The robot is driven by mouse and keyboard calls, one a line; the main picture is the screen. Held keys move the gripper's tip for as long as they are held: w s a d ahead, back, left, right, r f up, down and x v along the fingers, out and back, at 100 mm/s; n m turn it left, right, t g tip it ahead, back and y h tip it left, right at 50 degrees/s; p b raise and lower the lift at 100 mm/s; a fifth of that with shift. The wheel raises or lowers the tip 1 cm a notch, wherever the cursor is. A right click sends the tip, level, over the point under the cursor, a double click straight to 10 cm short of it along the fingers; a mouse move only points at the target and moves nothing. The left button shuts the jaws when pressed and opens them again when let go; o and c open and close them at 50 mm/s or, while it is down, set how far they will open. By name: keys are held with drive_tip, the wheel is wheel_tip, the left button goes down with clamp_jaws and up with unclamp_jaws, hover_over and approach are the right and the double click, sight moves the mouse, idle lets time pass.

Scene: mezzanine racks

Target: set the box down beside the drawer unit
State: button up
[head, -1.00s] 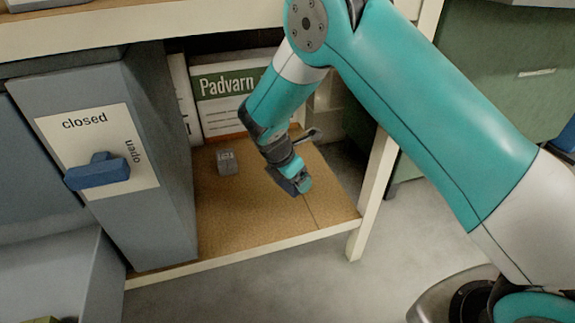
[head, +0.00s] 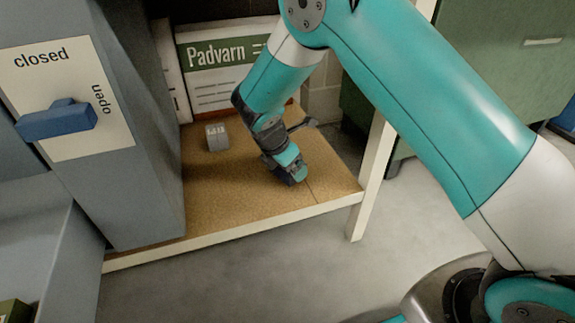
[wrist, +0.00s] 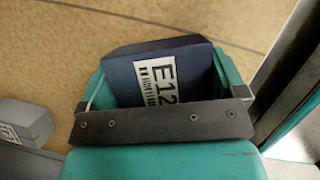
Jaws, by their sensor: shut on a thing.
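My gripper (head: 290,172) is low over the right part of the brown shelf board (head: 235,205), pointing down. In the wrist view my gripper (wrist: 165,110) is shut on a dark blue box (wrist: 160,70) with a white "E12" label. The box sits between the teal fingers, with a dark bar across the near side. In the head view the box is mostly hidden by the gripper; I cannot tell whether it touches the board. A green cabinet (head: 520,75) with a pale handle, probably the drawer unit, stands at the right beyond the shelf's white leg.
A small grey labelled block (head: 217,137) is on the board left of my gripper; it also shows in the wrist view (wrist: 25,122). A white-and-green "Padvarn" box (head: 222,65) stands behind. A grey housing with a blue handle (head: 55,120) borders the left. The front board is clear.

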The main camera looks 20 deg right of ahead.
drive_tip(key=shift+f, duration=0.6)
idle(0.4)
drive_tip(key=o, duration=0.7)
